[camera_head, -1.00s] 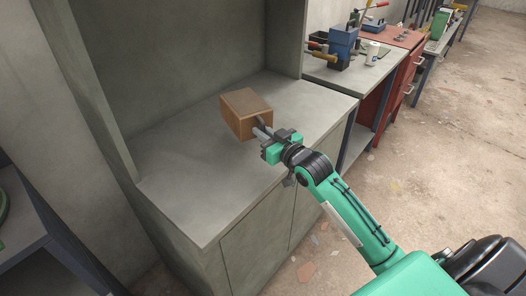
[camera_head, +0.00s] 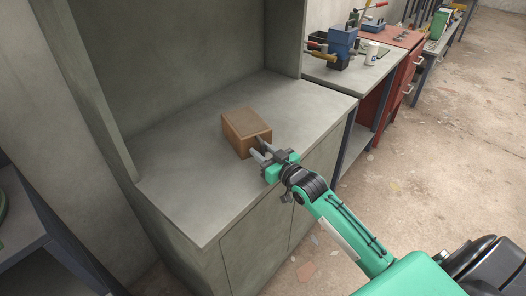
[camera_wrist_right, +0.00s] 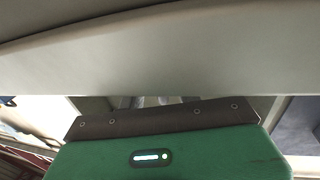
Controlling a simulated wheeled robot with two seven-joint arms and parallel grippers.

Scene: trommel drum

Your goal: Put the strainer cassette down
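The strainer cassette, a brown box-like block (camera_head: 245,133), rests on the grey cabinet's worktop (camera_head: 190,165), right of its middle. My right gripper (camera_head: 260,149) reaches in from the right at the near right side of the block. Its two fingers are spread apart, and their tips are at or very close to the block. In the right wrist view only the pale fingers (camera_wrist_right: 140,102) show faintly beyond the green gripper body; the cassette cannot be made out there. My left gripper is in neither view.
The cabinet has a back wall (camera_head: 180,65) and side posts. At right stand a bench with a blue box (camera_head: 342,45) and a white can (camera_head: 372,53), and a red drawer cabinet (camera_head: 405,75). The worktop in front of and left of the block is bare.

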